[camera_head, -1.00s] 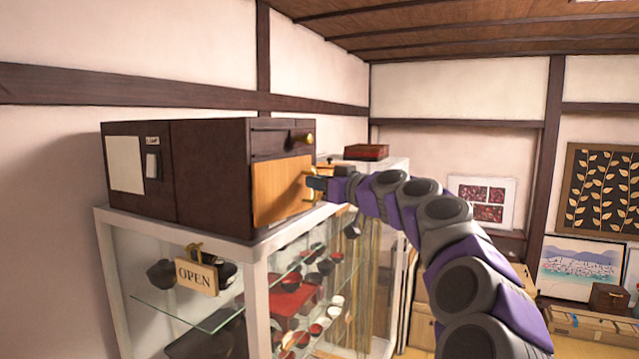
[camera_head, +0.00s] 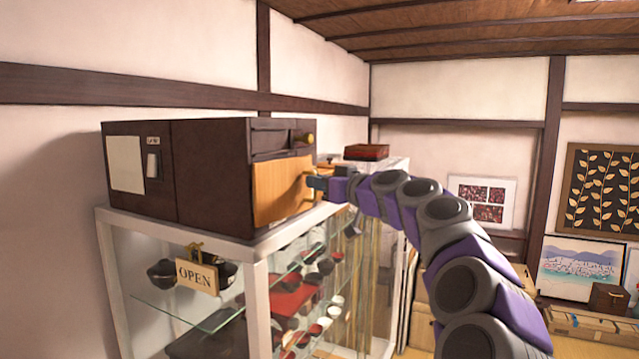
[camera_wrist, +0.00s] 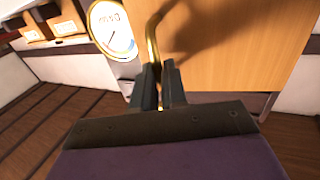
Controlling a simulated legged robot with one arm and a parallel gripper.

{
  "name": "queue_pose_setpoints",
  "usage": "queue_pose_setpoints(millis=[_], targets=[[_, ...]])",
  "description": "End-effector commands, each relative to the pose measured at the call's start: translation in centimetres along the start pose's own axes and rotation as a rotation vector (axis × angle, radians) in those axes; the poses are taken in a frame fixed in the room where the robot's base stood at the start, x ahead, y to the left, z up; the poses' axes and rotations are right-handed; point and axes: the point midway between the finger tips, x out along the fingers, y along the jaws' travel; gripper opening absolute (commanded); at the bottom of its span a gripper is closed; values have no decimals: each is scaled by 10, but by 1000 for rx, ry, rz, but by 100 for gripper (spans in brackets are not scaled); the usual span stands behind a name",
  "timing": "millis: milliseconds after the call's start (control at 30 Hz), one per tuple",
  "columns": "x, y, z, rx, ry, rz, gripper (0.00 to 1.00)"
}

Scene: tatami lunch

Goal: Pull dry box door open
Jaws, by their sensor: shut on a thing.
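The dry box (camera_head: 210,180) is a dark brown cabinet on top of a glass display case. Its light wooden door (camera_head: 282,190) is on the front face and also fills the upper right of the wrist view (camera_wrist: 235,45). The door looks shut or nearly so; I cannot tell if there is a gap. A curved brass handle (camera_wrist: 152,45) stands on the door. My gripper (camera_head: 311,183) is at the door's right side. In the wrist view its two dark fingers (camera_wrist: 158,84) are closed around the lower end of the handle.
The white-framed display case (camera_head: 180,224) holds bowls, with an OPEN sign (camera_head: 197,277) hanging on it. A brass knob (camera_head: 309,138) sits above the door. A round dial (camera_wrist: 113,28) is beside the handle. A reddish box (camera_head: 366,152) stands behind on the case.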

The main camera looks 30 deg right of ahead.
Motion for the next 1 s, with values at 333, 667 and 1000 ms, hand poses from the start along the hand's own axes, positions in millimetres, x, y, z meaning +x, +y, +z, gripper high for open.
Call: queue_pose_setpoints(millis=[333, 667, 1000], targets=[[-2, 1, -2, 1, 5, 10, 0], [-4, 0, -1, 2, 3, 23, 0], [-20, -3, -1, 0, 4, 112, 0]])
